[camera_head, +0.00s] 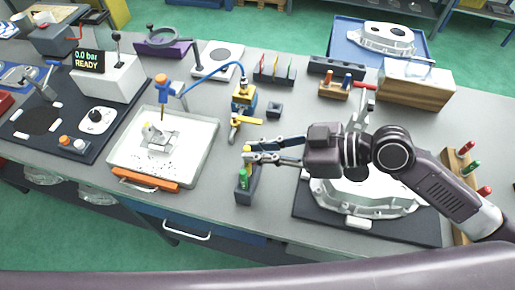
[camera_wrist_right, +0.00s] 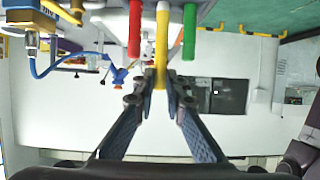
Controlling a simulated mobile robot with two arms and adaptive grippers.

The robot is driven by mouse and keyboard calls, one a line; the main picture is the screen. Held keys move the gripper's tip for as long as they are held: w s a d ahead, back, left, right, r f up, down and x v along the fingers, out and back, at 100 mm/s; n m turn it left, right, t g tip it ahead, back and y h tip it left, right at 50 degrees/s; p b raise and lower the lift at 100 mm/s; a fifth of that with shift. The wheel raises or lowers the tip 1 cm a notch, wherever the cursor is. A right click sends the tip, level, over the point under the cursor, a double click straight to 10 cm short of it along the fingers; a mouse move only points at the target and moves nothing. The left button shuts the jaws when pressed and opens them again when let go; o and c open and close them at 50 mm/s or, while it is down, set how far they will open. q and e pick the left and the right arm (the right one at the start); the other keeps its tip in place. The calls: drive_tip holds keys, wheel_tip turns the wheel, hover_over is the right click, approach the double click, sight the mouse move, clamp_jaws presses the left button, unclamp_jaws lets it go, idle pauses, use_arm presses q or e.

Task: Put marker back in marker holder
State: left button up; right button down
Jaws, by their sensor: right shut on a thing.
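My right gripper (camera_head: 250,154) is shut on a yellow marker (camera_wrist_right: 161,45), whose end shows between the fingertips (camera_wrist_right: 160,82) in the right wrist view. In the head view, the yellow marker's top (camera_head: 247,148) sticks up at the fingertips. The dark marker holder (camera_head: 245,193) stands just below the gripper near the table's front edge. A green marker (camera_head: 243,180) stands in it. In the right wrist view, a red marker (camera_wrist_right: 134,28) and the green marker (camera_wrist_right: 189,30) flank the yellow one. I cannot tell whether the yellow marker's lower end is inside the holder. My left gripper is out of view.
A white tray (camera_head: 203,150) with a small casting is left of the holder. A large casting (camera_head: 365,200) lies on a dark mat (camera_head: 310,213) to the right, under my right arm.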

drive_tip(key=shift+f+b, duration=1.7)
drive_tip(key=shift+f, duration=0.25)
drive_tip(key=c, duration=1.9)
unclamp_jaws()
drive_tip(key=v, duration=1.2)
